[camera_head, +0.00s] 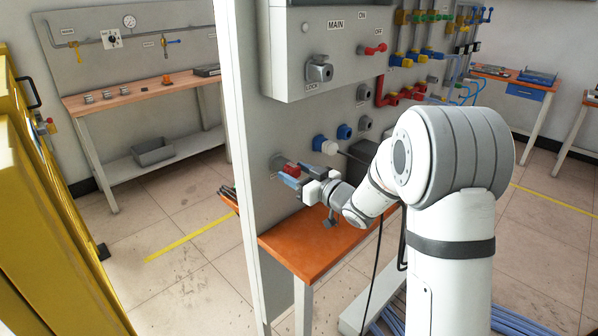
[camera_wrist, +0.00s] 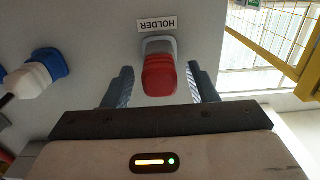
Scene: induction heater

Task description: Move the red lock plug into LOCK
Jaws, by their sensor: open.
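The red lock plug (camera_head: 291,169) sits in the grey holder on the panel, and its red end shows in the wrist view (camera_wrist: 159,78). The grey holder (camera_wrist: 158,46) is under a HOLDER label. My gripper (camera_head: 296,175) is open, with one finger on each side of the red plug, and a gap shows on both sides in the wrist view (camera_wrist: 160,70). The grey LOCK socket (camera_head: 320,70) is on the raised box above, beside the LOCK label. Part of the plug is hidden by my fingers in the head view.
A white and blue connector (camera_head: 325,145) with a cable is right of the holder. A red switch handle (camera_head: 376,49) is on the box. An orange shelf (camera_head: 312,240) lies below my gripper. Red and blue valves (camera_head: 400,95) stand farther right.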

